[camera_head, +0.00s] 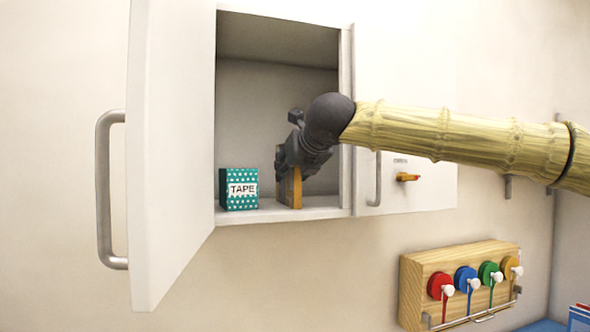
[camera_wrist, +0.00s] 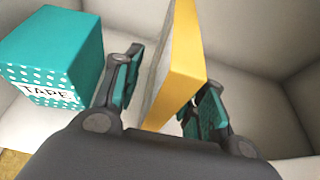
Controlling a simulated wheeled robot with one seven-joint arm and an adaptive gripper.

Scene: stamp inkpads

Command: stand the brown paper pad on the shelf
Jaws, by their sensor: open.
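The brown paper pad (camera_head: 291,187) stands upright on the floor of the open wall cabinet's shelf (camera_head: 325,208), right of a teal tape box. In the wrist view the pad (camera_wrist: 184,62) shows a yellow-orange face and a pale page edge. My gripper (camera_head: 288,165) reaches into the cabinet from the right, at the pad. In the wrist view my gripper (camera_wrist: 160,92) is open, with one finger on each side of the pad. The left finger stands apart from the pad; the right finger is close to it, and I cannot tell if it touches.
The teal dotted tape box (camera_head: 239,189) stands just left of the pad; it is close to my left finger in the wrist view (camera_wrist: 52,58). The open cabinet door (camera_head: 172,140) swings out on the left. A wooden rack (camera_head: 413,290) with several coloured discs hangs lower right.

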